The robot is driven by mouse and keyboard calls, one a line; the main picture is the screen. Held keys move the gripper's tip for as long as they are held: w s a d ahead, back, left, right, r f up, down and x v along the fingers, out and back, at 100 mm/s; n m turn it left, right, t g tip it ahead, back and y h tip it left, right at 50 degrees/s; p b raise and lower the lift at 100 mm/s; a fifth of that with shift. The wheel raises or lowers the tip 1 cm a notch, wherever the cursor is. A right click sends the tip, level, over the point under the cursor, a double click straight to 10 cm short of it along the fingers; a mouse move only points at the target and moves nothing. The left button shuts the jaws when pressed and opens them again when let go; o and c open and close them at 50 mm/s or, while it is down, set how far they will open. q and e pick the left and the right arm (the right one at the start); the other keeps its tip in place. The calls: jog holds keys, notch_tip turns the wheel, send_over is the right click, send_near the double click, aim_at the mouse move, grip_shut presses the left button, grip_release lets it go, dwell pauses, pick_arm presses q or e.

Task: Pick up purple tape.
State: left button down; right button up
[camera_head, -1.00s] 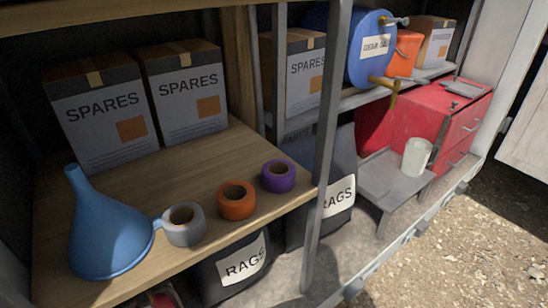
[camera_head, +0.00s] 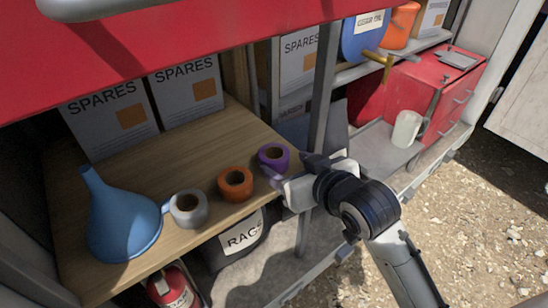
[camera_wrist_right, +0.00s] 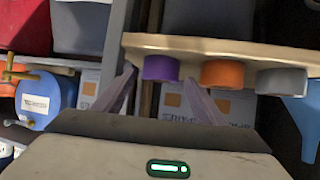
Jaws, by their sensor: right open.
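The purple tape (camera_head: 274,157) is a roll on the wooden shelf (camera_head: 150,205), near its right front corner. It is the rightmost of three rolls. My right gripper (camera_head: 272,178) is open at the shelf's front edge, just in front of the purple tape in the head view. In the right wrist view the purple tape (camera_wrist_right: 161,68) appears between and beyond the two spread fingers (camera_wrist_right: 160,95). Whether a finger touches the tape I cannot tell. My left gripper is not in view.
The orange tape (camera_head: 235,184) stands close left of the purple one, then the grey tape (camera_head: 188,208) and a blue funnel (camera_head: 122,222). A grey metal post (camera_head: 322,95) rises right of the shelf corner. Boxes marked SPARES (camera_head: 187,95) stand behind.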

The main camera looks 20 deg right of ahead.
aim_at(279, 160)
jog(key=x, duration=0.5)
jog(key=shift+w+a+r, duration=0.1)
jog(key=shift+w, duration=0.05)
jog(key=shift+c, duration=0.4)
jog(key=c, duration=0.8)
jog(key=shift+o, duration=0.2)
jog(key=shift+r, duration=0.1)
